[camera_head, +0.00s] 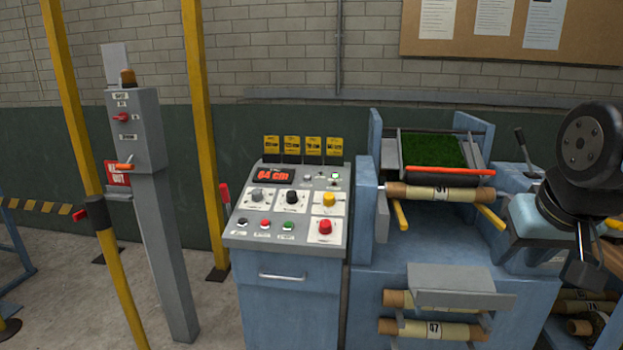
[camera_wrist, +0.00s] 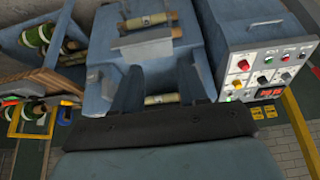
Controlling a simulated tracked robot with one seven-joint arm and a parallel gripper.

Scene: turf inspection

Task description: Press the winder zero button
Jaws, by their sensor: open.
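The control panel (camera_head: 290,205) stands left of the winder in the head view, its sloped top facing me. Small buttons (camera_head: 335,177) also sit beside the display. The labels are too small to read, so I cannot tell which is winder zero. In the wrist view the panel (camera_wrist: 262,75) is at the right. My gripper (camera_wrist: 161,75) is open and empty, apart from the panel.
The blue winder (camera_head: 425,300) with turf (camera_head: 432,150) and a roll (camera_head: 432,193) stands right of the panel. A grey switch post (camera_head: 165,250) and yellow posts (camera_head: 199,110) stand to the left. Yellow cards (camera_head: 292,148) stand along the panel's back edge.

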